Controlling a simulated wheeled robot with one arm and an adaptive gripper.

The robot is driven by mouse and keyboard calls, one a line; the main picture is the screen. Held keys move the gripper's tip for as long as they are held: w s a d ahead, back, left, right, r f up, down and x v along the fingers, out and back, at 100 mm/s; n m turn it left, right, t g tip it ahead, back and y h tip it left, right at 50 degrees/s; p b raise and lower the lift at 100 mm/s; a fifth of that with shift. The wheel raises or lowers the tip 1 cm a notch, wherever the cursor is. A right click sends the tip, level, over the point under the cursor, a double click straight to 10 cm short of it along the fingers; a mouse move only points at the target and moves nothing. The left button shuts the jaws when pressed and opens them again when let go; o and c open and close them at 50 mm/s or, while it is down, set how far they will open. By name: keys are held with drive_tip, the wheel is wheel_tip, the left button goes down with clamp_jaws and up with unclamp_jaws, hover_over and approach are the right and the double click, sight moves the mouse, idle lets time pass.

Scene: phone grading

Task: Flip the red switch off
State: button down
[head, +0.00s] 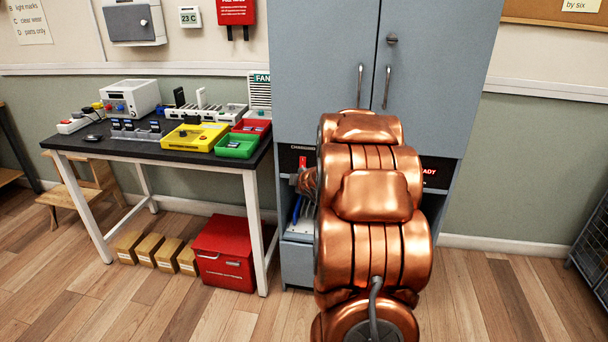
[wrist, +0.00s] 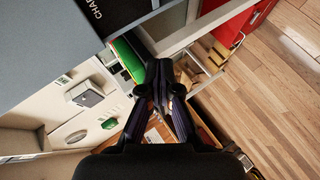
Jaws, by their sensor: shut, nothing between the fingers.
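A small red piece (head: 302,162), which looks like the red switch, shows on the black panel (head: 286,158) of the grey-blue cabinet, under a partly covered "CHARGING" label. It is too small to tell its position. My copper arm hides much of the panel; red "READY" lettering shows to the arm's right. In the wrist view, my gripper (wrist: 166,72) is shut and empty, its dark fingers close together. A corner of the black panel with the letters "CHA" (wrist: 82,10) shows at the top left there. I do not see the switch in the wrist view.
A dark-topped table (head: 171,151) with trays and devices stands left of the cabinet. A red box (head: 224,255) and several small cartons (head: 165,253) are on the floor below it. Cabinet doors (head: 330,75) are closed. Open floor (head: 488,300) lies to the right.

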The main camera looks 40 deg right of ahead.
drive_tip(key=s+d+f+n+t+y+b, duration=0.1)
drive_tip(key=d+f+n+t, duration=0.3)
drive_tip(key=d, duration=0.4)
drive_tip(key=shift+s+f+n+t+y+b, duration=0.2)
drive_tip(key=shift+s+n+t+y+b, duration=0.2)
drive_tip(key=shift+n+t+b, duration=0.25)
drive_tip(key=shift+w, duration=0.1)
approach(303, 162)
drive_tip(key=w+a+f, duration=0.1)
drive_tip(key=w+a, duration=0.2)
drive_tip(key=w, duration=0.2)
drive_tip(key=shift+w+d+f+p, duration=0.35)
drive_tip(key=shift+w+d, duration=0.25)
drive_tip(key=shift+d, duration=0.1)
drive_tip(key=shift+w+d+f+p, duration=0.3)
drive_tip(key=shift+w+d, duration=0.3)
drive_tip(key=shift+d, duration=0.15)
